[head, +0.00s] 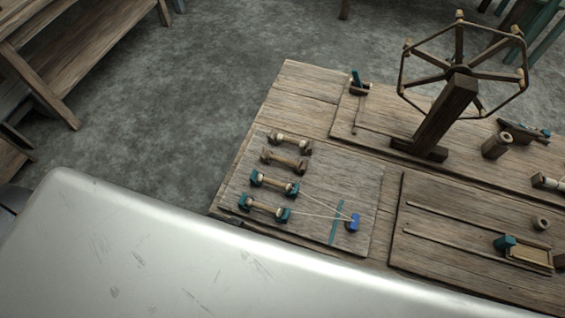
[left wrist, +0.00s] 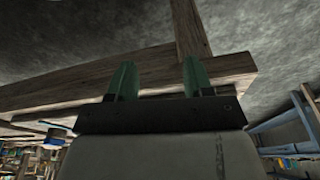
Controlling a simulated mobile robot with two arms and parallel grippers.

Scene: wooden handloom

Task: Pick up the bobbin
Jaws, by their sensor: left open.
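In the head view, several spool-like bobbins lie in a column on a wooden board (head: 363,185). The top bobbin (head: 290,139) and the second bobbin (head: 284,160) have brown ends. I cannot tell which one the task means. My left gripper (left wrist: 158,78) shows in the left wrist view, open, its two green fingers apart with nothing between them, away from the bobbins. My right gripper is in neither view.
A spoked wheel on a wooden post (head: 446,115) stands at the back of the table. A shuttle-like piece with a teal end (head: 522,252) lies at the right. Wooden beams (left wrist: 75,85) lie beyond my left fingers. Grey floor (head: 190,110) is open left of the table.

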